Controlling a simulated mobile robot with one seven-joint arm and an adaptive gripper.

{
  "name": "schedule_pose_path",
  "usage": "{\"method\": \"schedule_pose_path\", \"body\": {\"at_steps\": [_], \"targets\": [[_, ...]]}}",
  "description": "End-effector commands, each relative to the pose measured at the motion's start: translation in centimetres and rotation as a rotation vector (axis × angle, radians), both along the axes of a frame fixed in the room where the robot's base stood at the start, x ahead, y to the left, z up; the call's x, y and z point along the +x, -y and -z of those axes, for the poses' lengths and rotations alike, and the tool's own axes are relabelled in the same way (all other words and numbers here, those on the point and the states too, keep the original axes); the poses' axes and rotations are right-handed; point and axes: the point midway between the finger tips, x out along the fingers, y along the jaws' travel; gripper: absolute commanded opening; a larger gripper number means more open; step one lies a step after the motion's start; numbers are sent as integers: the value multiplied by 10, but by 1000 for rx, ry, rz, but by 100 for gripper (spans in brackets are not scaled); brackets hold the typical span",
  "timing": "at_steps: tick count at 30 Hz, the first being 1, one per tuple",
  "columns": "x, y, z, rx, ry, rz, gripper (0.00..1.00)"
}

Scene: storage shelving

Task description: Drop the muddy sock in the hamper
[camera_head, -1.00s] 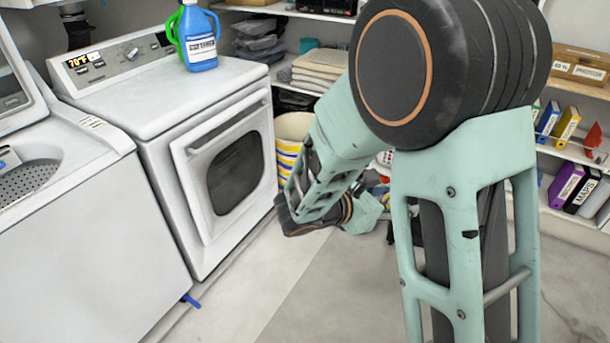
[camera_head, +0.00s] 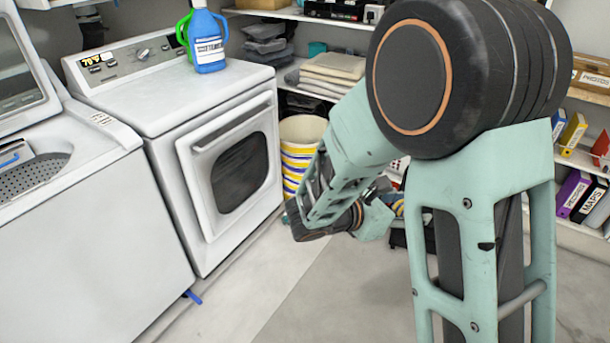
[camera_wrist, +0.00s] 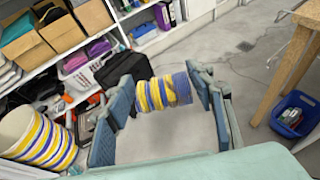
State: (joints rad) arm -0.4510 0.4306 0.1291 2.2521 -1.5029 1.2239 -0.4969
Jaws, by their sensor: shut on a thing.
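The sock (camera_wrist: 163,92) is a rolled-looking bundle with yellow, white and blue-purple stripes, held between the fingers of my gripper (camera_wrist: 165,95) in the wrist view. My gripper is shut on it, above the grey floor. In the head view my arm hides most of the gripper and the sock. The hamper (camera_head: 299,130) looks like a round white bin with yellow and blue stripes, standing just right of the dryer. It also shows at the left of the wrist view (camera_wrist: 38,137), apart from my gripper and left of it. Mud on the sock is too small to tell.
A white dryer (camera_head: 225,175) with a blue jug (camera_head: 207,45) on top stands left of the hamper, beside an open-lidded washer (camera_head: 70,210). Shelves (camera_head: 285,75) line the back. A black case (camera_wrist: 122,68), a blue bin (camera_wrist: 295,113) and a wooden table leg (camera_wrist: 283,75) flank the open floor.

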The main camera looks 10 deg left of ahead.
Motion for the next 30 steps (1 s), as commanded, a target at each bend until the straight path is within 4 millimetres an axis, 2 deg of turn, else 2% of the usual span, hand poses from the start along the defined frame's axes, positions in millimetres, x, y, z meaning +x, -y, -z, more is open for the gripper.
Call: {"method": "schedule_pose_path", "body": {"at_steps": [18, 30], "targets": [[-7, -1, -28, -7, -4, 2, 33], [-15, 0, -27, 0, 0, -1, 33]]}}
